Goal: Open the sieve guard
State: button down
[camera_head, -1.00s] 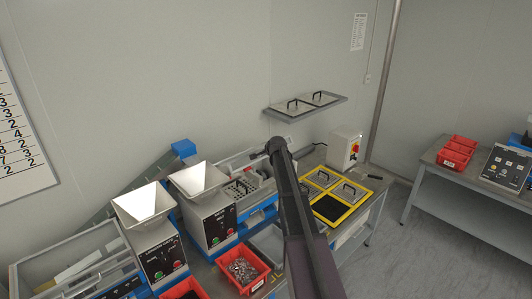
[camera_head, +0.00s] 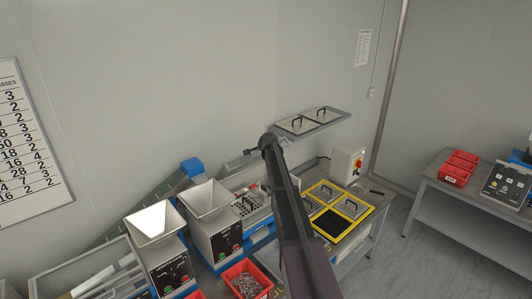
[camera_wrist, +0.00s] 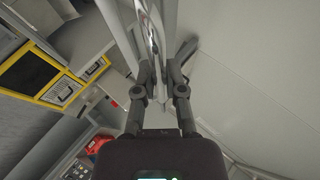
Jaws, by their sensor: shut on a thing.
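The sieve guard (camera_head: 236,162) is a pale frame on the second sorter, behind its hopper (camera_head: 206,200). Its front bar stands raised and tilted up toward the wall, above the perforated sieve plate (camera_head: 250,203). My gripper (camera_head: 250,151) is at the raised edge, partly hidden by my own arm. In the wrist view my gripper (camera_wrist: 160,78) is shut on the guard's pale bar (camera_wrist: 147,35), which runs up between the fingers.
A second hopper (camera_head: 154,228) and another sorter stand at the left. A red bin (camera_head: 246,279) of small parts sits in front. Yellow-framed plates (camera_head: 326,190) lie to the right on the bench. A wall shelf (camera_head: 318,124) holds two handled plates. Wall lies close behind the guard.

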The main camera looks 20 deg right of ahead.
jog(key=w+a+r+p, duration=0.2)
jog(key=w+r+p, duration=0.2)
jog(key=w, duration=0.5)
jog(key=shift+a+r, duration=0.4)
jog(key=shift+r, duration=0.25)
jog(key=c, duration=0.7)
grip_release()
